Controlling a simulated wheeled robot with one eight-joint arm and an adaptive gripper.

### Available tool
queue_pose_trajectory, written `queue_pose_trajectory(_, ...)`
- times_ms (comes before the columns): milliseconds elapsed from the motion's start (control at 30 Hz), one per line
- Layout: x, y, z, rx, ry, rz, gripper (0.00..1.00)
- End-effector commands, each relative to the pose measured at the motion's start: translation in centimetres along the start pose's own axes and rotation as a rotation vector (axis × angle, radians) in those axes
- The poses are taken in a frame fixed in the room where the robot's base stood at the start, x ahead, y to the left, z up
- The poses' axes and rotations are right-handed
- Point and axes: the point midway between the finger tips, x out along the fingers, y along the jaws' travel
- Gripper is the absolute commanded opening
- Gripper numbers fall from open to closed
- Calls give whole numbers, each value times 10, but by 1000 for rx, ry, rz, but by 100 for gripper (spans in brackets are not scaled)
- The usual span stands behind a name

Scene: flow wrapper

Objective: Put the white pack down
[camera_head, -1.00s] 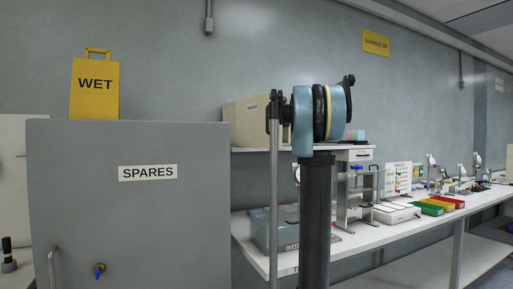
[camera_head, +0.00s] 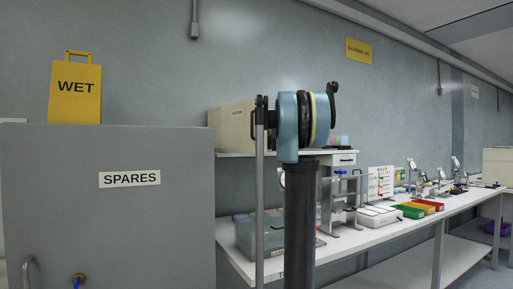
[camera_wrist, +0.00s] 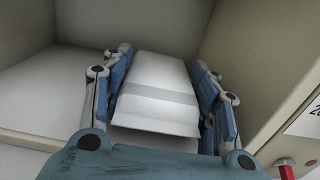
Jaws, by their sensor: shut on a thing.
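The white pack (camera_wrist: 158,90), a pale flat piece with a grey band across it, lies between the blue fingers of my gripper (camera_wrist: 165,62) in the wrist view. My gripper is shut on it, with a finger along each long side. The pack is inside or over a pale, walled space; whether it touches the surface below I cannot tell. The head view shows neither the pack nor my gripper.
A beige wall with a white label (camera_wrist: 305,118) and a red knob (camera_wrist: 286,169) stand close on the right in the wrist view. The head view shows a grey SPARES cabinet (camera_head: 110,225) and a long white bench (camera_head: 345,240) with trays and fixtures.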

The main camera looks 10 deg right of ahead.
Motion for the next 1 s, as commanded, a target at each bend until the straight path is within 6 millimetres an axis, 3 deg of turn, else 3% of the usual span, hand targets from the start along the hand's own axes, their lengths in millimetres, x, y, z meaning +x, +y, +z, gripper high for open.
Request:
queue_pose_trajectory(133, 0, 0, -16, 0, 0, 0, 27)
queue_pose_trajectory(467, 0, -1, -19, 0, 0, -1, 27)
queue_pose_trajectory(500, 0, -1, -19, 0, 0, -1, 61)
queue_pose_trajectory(567, 0, -1, -19, 0, 0, -1, 74)
queue_pose_trajectory(1000, -3, -2, -17, 0, 0, -3, 74)
